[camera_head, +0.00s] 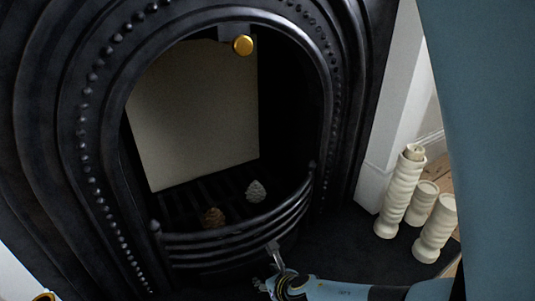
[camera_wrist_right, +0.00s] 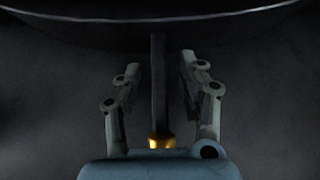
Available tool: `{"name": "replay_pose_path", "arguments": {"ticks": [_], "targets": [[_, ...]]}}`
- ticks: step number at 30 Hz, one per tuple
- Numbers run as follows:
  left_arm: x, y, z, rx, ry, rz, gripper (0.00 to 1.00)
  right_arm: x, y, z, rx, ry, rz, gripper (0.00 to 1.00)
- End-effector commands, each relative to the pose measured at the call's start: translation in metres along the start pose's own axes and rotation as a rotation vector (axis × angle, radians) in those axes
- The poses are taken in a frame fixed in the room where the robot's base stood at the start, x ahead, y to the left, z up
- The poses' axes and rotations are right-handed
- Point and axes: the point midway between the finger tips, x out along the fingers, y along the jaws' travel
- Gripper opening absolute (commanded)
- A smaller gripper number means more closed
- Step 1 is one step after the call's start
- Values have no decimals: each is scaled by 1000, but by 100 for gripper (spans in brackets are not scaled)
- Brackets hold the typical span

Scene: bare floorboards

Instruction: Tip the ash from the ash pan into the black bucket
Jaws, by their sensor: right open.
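My right gripper (camera_head: 274,256) is low in front of the fireplace's curved front bars in the head view. In the right wrist view it (camera_wrist_right: 160,66) is open, with one finger on each side of a dark, straight handle (camera_wrist_right: 158,85) with a brass end (camera_wrist_right: 160,142). Gaps show between the fingers and the handle. The handle runs up to a dark, curved rim (camera_wrist_right: 160,30), which looks like the ash pan's front, though I cannot be sure. No ash can be made out. The black bucket and my left gripper are not in view.
The black cast-iron fireplace (camera_head: 75,130) fills the left and middle. Several cream ribbed candle-like columns (camera_head: 398,195) stand on the dark hearth at right.

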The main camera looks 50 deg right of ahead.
Motion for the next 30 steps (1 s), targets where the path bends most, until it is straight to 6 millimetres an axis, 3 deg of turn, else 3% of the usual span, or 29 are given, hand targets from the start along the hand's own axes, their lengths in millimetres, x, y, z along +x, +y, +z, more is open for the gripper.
{"name": "replay_pose_path", "arguments": {"ticks": [7,16,30], "targets": [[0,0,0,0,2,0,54,0,0,0,0,0,0,40],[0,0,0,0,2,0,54,0,0,0,0,0,0,1],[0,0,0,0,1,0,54,0,0,0,0,0,0,0]]}}
